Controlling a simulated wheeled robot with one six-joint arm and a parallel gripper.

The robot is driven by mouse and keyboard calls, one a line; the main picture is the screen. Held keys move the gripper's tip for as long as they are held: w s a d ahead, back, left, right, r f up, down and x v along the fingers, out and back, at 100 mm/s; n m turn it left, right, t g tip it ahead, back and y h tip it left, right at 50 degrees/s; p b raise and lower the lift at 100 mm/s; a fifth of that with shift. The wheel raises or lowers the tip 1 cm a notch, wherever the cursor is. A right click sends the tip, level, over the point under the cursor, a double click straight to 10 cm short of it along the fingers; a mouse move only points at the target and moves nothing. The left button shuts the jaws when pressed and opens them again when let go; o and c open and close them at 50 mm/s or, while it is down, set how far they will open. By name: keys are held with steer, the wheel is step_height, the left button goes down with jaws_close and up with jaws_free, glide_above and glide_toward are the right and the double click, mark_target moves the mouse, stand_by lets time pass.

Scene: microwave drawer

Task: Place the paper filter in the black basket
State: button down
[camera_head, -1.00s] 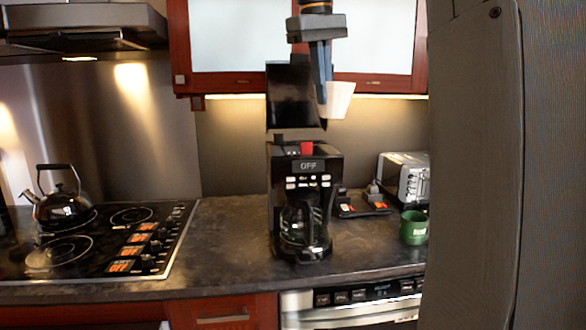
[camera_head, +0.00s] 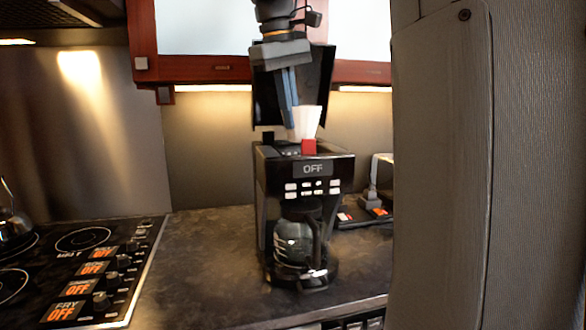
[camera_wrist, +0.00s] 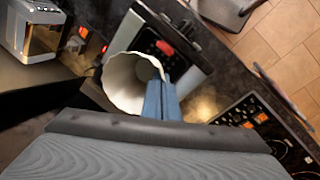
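The white paper filter (camera_head: 307,121) is a flared cone just above the top of the black coffee maker (camera_head: 262,190). My gripper (camera_head: 293,128) points down and is shut on the filter's edge. In the wrist view the filter (camera_wrist: 124,82) opens toward the camera, and my blue-grey fingers (camera_wrist: 160,101) pinch its rim over the machine's top. The coffee maker's lid (camera_head: 323,83) stands open behind my gripper. The black basket cannot be made out clearly. The machine's raised front edge and the filter hide its inside.
A red piece (camera_head: 308,147) sits at the machine's top front. A glass carafe (camera_head: 293,245) stands in the machine. The stove (camera_head: 85,265) is at the left, a toaster (camera_head: 382,174) at the right. The counter (camera_head: 205,250) between stove and machine is clear.

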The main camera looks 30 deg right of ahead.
steer(key=x, duration=0.2)
steer(key=a+x, duration=0.1)
steer(key=x, duration=0.5)
steer(key=shift+s+a+f+p, duration=0.25)
steer(key=shift+s+a+p, duration=0.05)
steer(key=shift+a+p, duration=0.05)
steer(key=shift+f, duration=0.1)
steer(key=c, duration=2.4)
jaws_free()
steer(key=shift+o, duration=0.2)
steer(key=b+v, duration=0.1)
steer(key=v, duration=1.1)
steer(key=shift+s, duration=0.15)
